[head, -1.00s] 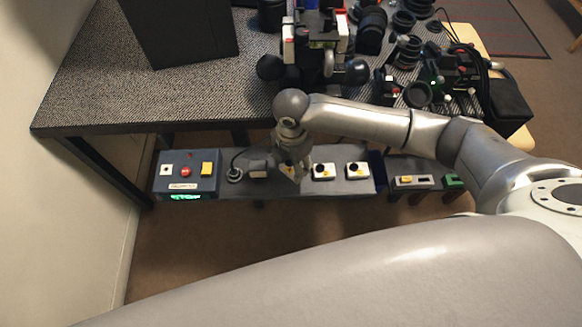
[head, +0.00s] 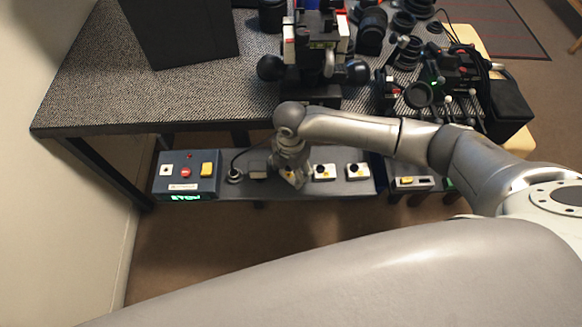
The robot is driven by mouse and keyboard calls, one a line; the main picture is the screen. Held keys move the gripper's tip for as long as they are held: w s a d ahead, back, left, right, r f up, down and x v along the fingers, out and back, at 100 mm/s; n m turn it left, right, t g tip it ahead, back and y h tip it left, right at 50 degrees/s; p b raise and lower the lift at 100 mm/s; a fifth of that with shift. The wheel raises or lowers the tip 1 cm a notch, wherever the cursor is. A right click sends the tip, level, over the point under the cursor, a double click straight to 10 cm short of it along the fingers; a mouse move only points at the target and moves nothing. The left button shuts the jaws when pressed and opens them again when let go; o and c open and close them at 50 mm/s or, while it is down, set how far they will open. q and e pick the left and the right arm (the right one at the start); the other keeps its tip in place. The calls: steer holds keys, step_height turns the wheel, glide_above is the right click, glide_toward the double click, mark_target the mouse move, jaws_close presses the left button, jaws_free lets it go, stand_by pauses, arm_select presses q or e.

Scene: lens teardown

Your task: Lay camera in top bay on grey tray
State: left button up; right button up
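My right gripper (head: 294,178) points down at a low grey shelf or tray (head: 262,189) in front of the table. A small white piece with a yellow mark (head: 291,176) shows at its fingers; whether it is gripped or only behind them I cannot tell. I cannot make out which is the task's camera, nor a top bay. My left gripper is not in view.
A control box (head: 187,174) with buttons and a green display is at the shelf's left end. A small grey block (head: 257,170) lies beside the gripper. The dark table (head: 130,110) overhangs behind, with a black panel (head: 178,30) and several lenses. Its left front is clear.

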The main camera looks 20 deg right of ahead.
mark_target(291, 172)
steer(key=shift+o, duration=0.3)
step_height(291, 172, up, 12)
steer(key=shift+r+p, duration=0.2)
steer(key=shift+p, duration=0.2)
